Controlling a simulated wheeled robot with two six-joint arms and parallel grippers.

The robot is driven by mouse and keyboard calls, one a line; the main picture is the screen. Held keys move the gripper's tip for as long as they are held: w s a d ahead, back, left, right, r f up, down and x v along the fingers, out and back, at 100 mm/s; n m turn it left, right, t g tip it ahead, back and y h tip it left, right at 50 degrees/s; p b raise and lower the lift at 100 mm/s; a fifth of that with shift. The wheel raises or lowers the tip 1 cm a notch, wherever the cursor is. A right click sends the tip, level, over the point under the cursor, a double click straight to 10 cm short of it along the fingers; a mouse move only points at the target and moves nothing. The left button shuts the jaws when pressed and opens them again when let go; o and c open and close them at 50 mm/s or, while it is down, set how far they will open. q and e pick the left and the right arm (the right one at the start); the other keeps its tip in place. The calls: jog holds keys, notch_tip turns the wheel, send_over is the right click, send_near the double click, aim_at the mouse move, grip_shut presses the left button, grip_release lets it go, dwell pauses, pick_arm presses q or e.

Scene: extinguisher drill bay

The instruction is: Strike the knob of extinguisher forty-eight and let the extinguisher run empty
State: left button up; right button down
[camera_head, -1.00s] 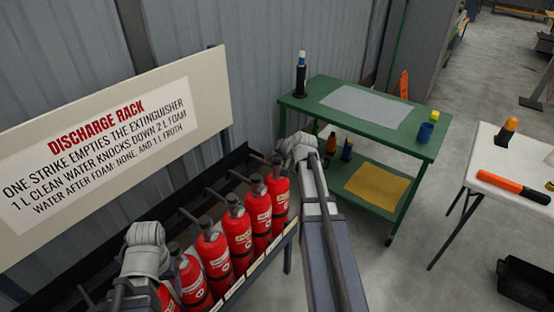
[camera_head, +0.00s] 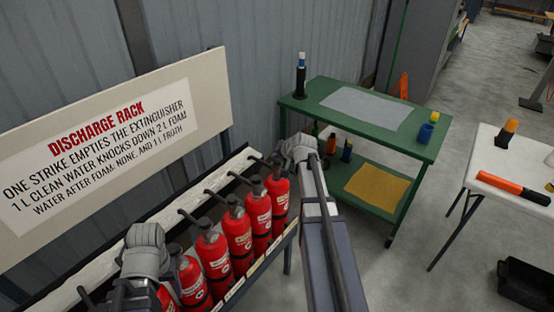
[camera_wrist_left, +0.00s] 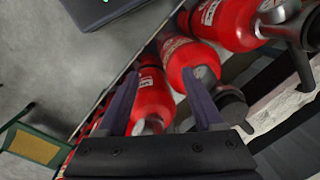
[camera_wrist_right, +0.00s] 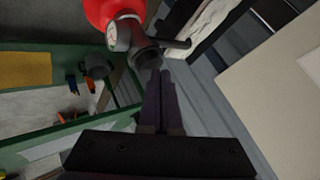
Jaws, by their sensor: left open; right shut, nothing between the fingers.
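Several red extinguishers stand in a row on the discharge rack, among them the far-end one (camera_head: 278,195) and a middle one (camera_head: 237,232). Their label numbers are too small to read, so I cannot tell which is forty-eight. My right gripper (camera_head: 302,148) is shut and empty by the far end. In the right wrist view its closed fingertips (camera_wrist_right: 160,78) are close to a dark valve and knob (camera_wrist_right: 140,50); contact is unclear. My left gripper (camera_head: 143,248) is over the near end and hides part of it. In the left wrist view its fingers (camera_wrist_left: 165,90) are open above red extinguishers (camera_wrist_left: 180,60).
A white, foam-like layer (camera_head: 165,212) fills the trough behind the extinguishers. A sign board (camera_head: 100,150) stands behind the rack. A green cart (camera_head: 425,150) with bottles stands beyond, a white table (camera_head: 490,150) at right, and a black crate (camera_head: 525,283) on the floor.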

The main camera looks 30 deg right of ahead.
aim_at(278, 162)
notch_tip(278, 162, up, 6)
jog(key=p, duration=0.6)
jog(key=shift+r, duration=0.1)
dwell(0.7)
jog(key=s+a+f+n+g, duration=0.2)
jog(key=s+a, duration=0.6)
jog(key=a, duration=0.4)
jog(key=s+a+f+n+g, duration=0.2)
jog(key=s+a+n+g, duration=0.2)
jog(key=s+a, duration=0.5)
jog(key=s+a+f+n+g+h, duration=0.1)
jog(key=s+a+n, duration=0.6)
jog(key=a, duration=0.8)
jog(key=s+f+g, duration=0.1)
jog(key=s+g, duration=0.1)
jog(key=shift+s+a+g+p, duration=0.2)
jog(key=shift+g+p, duration=0.1)
